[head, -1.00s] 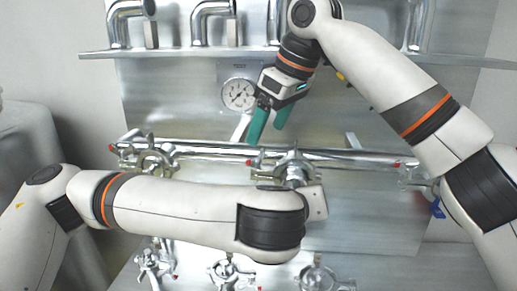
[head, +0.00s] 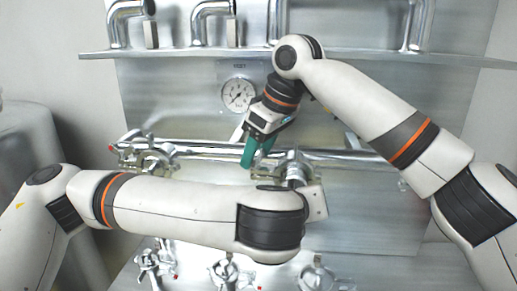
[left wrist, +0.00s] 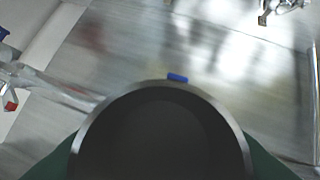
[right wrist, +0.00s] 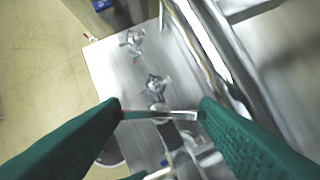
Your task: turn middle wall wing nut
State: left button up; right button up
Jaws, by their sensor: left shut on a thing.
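The middle wall clamp with its wing nut (head: 295,165) sits on the horizontal pipe, its lower part hidden by my left arm. My right gripper (head: 255,153) points down at the pipe, just left of this clamp, and covers the red tip. In the right wrist view my right gripper (right wrist: 160,108) is open. A thin metal bar (right wrist: 160,114) with a reddish end appears between its fingertips; I cannot tell if they touch it. My left gripper (left wrist: 160,160) is shut on a dark round thing with a metal rim (left wrist: 165,130), which hides the fingertips.
Another wall clamp (head: 150,158) is at the left of the pipe. Several lower clamps (head: 228,272) stand below my left arm. A pressure gauge (head: 238,95) is on the wall panel above the pipe. A shelf edge with bent pipes (head: 212,20) runs along the top.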

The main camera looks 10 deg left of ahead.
jog(key=shift+m, duration=0.4)
jog(key=shift+c, duration=0.4)
jog(key=shift+s+a+m+t+h, duration=0.15)
jog(key=shift+m+t+h, duration=0.25)
jog(key=shift+m, duration=0.7)
jog(key=m+t+h, duration=0.1)
jog(key=m, duration=0.2)
jog(key=shift+m, duration=0.3)
pick_arm(q)
jog(key=shift+r, duration=0.1)
pick_arm(e)
jog(key=m+h, duration=0.1)
jog(key=m, duration=0.2)
jog(key=m+h, duration=0.1)
jog(key=m, duration=0.1)
jog(key=shift+a+m+t, duration=0.15)
jog(key=shift+m+t, duration=0.25)
jog(key=o, duration=1)
pick_arm(q)
jog(key=shift+w+a, duration=0.1)
jog(key=shift+a, duration=0.05)
